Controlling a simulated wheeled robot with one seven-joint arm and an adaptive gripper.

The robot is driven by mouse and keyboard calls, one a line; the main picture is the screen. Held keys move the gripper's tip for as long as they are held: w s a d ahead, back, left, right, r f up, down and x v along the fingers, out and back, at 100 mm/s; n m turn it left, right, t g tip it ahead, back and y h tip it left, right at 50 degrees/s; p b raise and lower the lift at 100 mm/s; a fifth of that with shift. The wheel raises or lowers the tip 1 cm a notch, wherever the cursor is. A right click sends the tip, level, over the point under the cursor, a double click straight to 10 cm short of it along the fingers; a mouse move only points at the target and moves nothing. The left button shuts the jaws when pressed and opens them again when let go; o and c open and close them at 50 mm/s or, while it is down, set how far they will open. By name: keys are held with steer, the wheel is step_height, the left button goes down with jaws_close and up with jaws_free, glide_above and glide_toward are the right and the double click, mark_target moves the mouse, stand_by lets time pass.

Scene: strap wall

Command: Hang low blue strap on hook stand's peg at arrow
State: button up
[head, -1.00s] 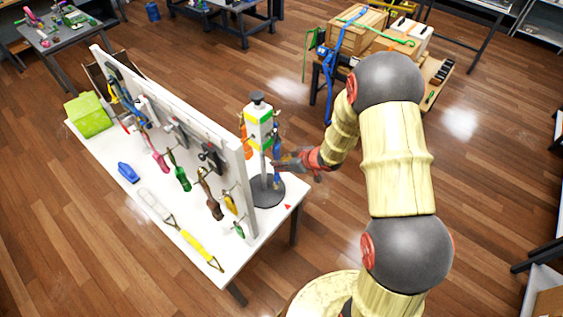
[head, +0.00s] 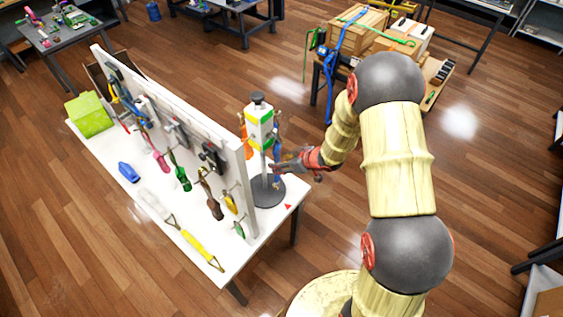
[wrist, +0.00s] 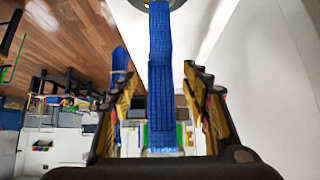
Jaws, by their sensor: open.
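The hook stand (head: 260,128) has a white and green head on a pale post, with a round dark base (head: 268,191). A red arrow (head: 288,206) lies on the table beside the base. My gripper (head: 276,167) is at the post's right side, partly over a blue strap (head: 277,178) that hangs there. In the wrist view my gripper (wrist: 160,78) is open, with a blue strap (wrist: 160,60) hanging between its fingers and apart from both. A second blue strip (wrist: 119,62) shows behind the left finger. The peg's tip is hidden or too small to tell.
A white tool panel (head: 243,190) with hanging tools stands left of the stand. An orange item (head: 247,143) hangs on the stand's left side. A yellow-handled tool (head: 203,250) and a blue item (head: 128,172) lie on the white table (head: 150,222).

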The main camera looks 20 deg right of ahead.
steer(key=v, duration=1.2)
